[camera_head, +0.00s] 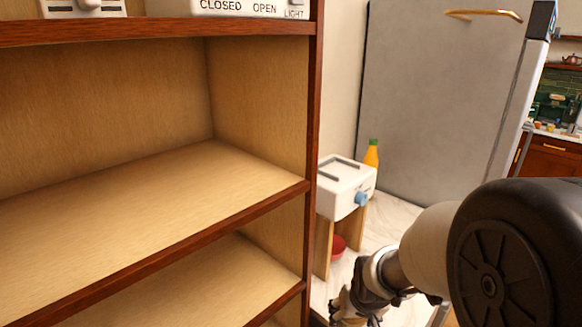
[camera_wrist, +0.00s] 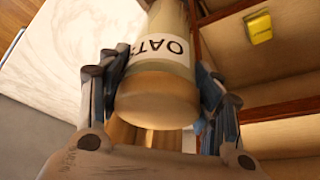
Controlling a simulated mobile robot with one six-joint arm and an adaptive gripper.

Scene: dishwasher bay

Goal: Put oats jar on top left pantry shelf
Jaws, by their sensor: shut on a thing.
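The oats jar (camera_wrist: 158,72) shows in the wrist view, with a white label, upside down in the picture, and a tan end nearest the camera. My gripper (camera_wrist: 155,90) is shut on it, one finger on each side. In the head view my gripper (camera_head: 358,300) is low, right of the shelf unit, and the jar cannot be made out there. The pantry shelf unit (camera_head: 312,130) fills the left of the head view. Its middle shelf (camera_head: 150,195) and lower shelf (camera_head: 190,290) look empty where visible. The upper shelf (camera_head: 150,32) is cut off by the frame's top.
A white box marked CLOSED, OPEN and LIGHT (camera_head: 235,8) stands on the upper shelf. Right of the unit, a white device (camera_head: 345,185) with a blue knob and an orange bottle (camera_head: 371,155) stand near a grey panel (camera_head: 430,90). A yellow item (camera_wrist: 258,27) shows in the wrist view.

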